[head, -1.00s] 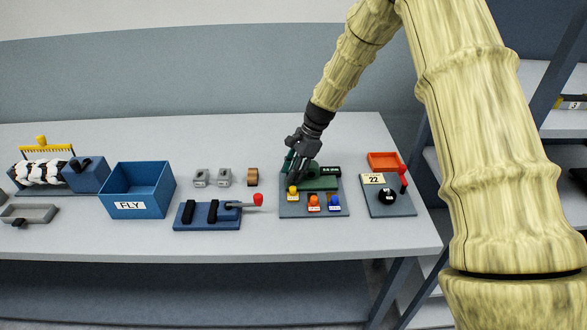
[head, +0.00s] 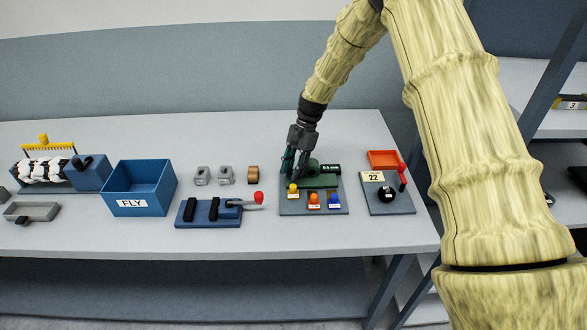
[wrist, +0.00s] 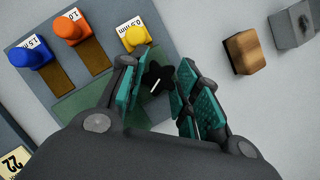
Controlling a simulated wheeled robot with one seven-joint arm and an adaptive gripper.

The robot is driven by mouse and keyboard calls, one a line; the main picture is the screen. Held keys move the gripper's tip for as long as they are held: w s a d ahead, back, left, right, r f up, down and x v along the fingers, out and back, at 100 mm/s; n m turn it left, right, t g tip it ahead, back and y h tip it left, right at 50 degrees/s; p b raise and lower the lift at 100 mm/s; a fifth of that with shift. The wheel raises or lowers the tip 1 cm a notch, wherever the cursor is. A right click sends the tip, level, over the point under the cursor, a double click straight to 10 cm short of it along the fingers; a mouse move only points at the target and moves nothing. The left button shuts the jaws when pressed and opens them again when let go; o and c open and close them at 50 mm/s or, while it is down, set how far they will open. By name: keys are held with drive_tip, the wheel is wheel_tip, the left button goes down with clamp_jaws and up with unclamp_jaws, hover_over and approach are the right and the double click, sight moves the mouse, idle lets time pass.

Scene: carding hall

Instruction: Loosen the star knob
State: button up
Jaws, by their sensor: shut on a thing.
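The star knob (wrist: 155,79) is black with a white mark and shows between my fingertips in the wrist view. It belongs to the green fixture (head: 320,180) on a grey plate; in the head view my fingers hide it. My gripper (head: 289,170) points down at the fixture's left end. In the wrist view my gripper (wrist: 158,82) has its teal-padded fingers on either side of the knob, shut on it.
Yellow (head: 293,188), orange (head: 314,199) and blue (head: 334,199) knobs with tags stand in front of the fixture. A plate with a red lever (head: 402,175) and a black knob (head: 387,193) is to the right. Grey blocks, a brown block (head: 253,174) and a blue box (head: 140,187) lie left.

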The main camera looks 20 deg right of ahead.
drive_tip(key=shift+w+r, duration=0.15)
drive_tip(key=o, duration=0.7)
drive_tip(key=shift+o, duration=0.2)
drive_tip(key=v, duration=1.2)
